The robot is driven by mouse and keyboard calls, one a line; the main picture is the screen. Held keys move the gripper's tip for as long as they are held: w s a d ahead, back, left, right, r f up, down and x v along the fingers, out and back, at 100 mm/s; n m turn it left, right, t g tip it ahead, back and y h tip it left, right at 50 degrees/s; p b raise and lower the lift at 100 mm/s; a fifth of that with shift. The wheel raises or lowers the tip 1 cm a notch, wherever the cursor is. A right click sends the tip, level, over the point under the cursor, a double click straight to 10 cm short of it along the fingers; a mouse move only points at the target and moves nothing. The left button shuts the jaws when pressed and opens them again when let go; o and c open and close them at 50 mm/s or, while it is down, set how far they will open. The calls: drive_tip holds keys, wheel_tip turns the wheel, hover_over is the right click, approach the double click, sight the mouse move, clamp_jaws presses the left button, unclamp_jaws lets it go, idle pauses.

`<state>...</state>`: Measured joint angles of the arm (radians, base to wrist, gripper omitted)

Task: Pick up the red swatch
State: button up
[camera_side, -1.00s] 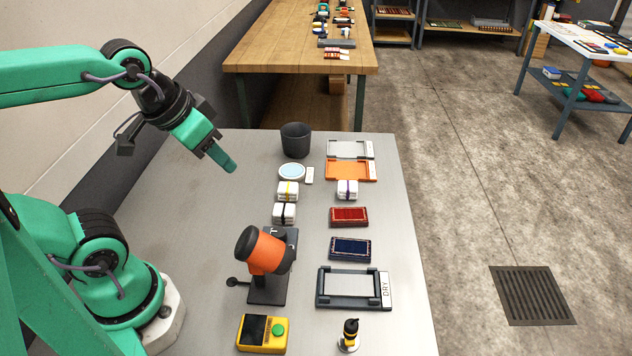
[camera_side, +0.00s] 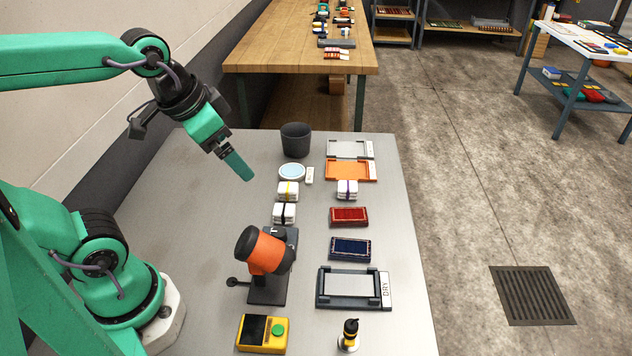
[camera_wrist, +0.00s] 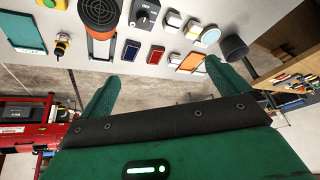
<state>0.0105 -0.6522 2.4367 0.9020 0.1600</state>
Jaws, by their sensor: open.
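The red swatch (camera_side: 349,217) lies flat on the grey metal table, between the dark blue swatch (camera_side: 350,248) and a white bundle with a purple band. In the wrist view the red swatch (camera_wrist: 155,54) is in the upper middle, right of the blue swatch (camera_wrist: 130,49). My gripper (camera_side: 240,168) is raised above the table, left of and beyond the red swatch, apart from it. In the wrist view its two green fingers (camera_wrist: 160,80) stand wide apart with nothing between them.
An orange heat tool on a stand (camera_side: 264,250) stands left of the swatches. White banded bundles (camera_side: 284,213), a dark cup (camera_side: 296,140), an orange tray (camera_side: 347,178) and a DRY tray (camera_side: 322,300) surround them. A yellow device (camera_side: 252,345) is at the near edge.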

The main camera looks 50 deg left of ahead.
drive_tip(key=w+d+m+g, duration=0.1)
drive_tip(key=w+m, duration=0.5)
drive_tip(key=w, duration=0.1)
drive_tip(key=m+g, duration=0.4)
drive_tip(key=m, duration=1.4)
hover_over(349, 213)
drive_tip(key=f, duration=1.6)
drive_tip(key=shift+s+d+f, duration=0.1)
drive_tip(key=shift+s+f, duration=0.1)
drive_tip(key=shift+f, duration=0.05)
drive_tip(key=shift+w+d+f, duration=0.1)
drive_tip(key=shift+w+f, duration=0.05)
drive_tip(key=shift+f, duration=0.2)
drive_tip(key=shift+f, duration=0.1)
drive_tip(key=shift+f, duration=1.2)
drive_tip(key=shift+f, duration=0.1)
drive_tip(key=shift+a+f, duration=0.2)
drive_tip(key=shift+f, duration=2.3)
